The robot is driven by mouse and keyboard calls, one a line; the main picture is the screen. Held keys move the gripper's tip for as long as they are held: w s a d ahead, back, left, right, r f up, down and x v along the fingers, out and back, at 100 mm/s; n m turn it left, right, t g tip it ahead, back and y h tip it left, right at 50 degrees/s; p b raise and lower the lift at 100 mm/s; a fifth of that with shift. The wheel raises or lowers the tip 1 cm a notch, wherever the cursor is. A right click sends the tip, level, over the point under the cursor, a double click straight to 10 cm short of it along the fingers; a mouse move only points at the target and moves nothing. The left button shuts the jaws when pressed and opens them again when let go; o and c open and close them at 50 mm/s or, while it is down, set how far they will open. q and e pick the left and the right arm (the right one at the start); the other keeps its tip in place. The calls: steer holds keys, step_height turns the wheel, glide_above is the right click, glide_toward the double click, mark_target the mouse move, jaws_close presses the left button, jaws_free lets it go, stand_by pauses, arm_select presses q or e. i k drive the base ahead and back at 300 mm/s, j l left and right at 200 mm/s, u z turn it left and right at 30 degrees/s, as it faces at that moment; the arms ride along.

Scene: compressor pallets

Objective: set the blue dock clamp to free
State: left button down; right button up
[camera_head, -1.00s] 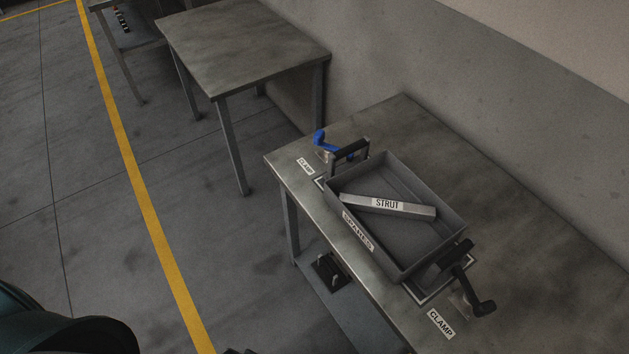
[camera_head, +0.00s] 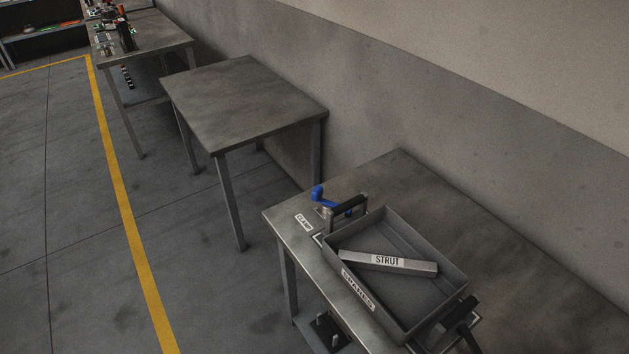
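The blue dock clamp (camera_head: 321,197) stands on the near table, at the far left corner of a grey tray. Its blue handle joins a dark bracket (camera_head: 349,207) that meets the tray's far end. I cannot tell from this view whether the clamp presses on the tray. A label reading CLAMP (camera_head: 303,222) lies on the table beside it. A dark clamp (camera_head: 460,312) sits at the tray's near end, partly cut off by the bottom edge. Neither of my grippers is in view.
The grey tray (camera_head: 446,280), labelled SPARES, holds a bar labelled STRUT (camera_head: 387,261). A bare table (camera_head: 245,100) stands behind, and a cluttered bench (camera_head: 165,42) farther back. The wall runs along the right. Open floor with a yellow line (camera_head: 128,215) lies left.

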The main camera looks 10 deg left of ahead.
mark_target(316, 194)
steer(key=j+z, duration=0.1)
steer(key=z, duration=0.45)
steer(key=i+j+z, duration=0.15)
steer(key=j+z, duration=0.15)
steer(key=j, duration=0.15)
steer(key=i+j+z, duration=0.1)
steer(key=j+z, duration=0.25)
steer(key=i+j+z, duration=0.1)
steer(key=j, duration=0.9)
steer(key=j+z, duration=0.1)
steer(key=j, duration=0.9)
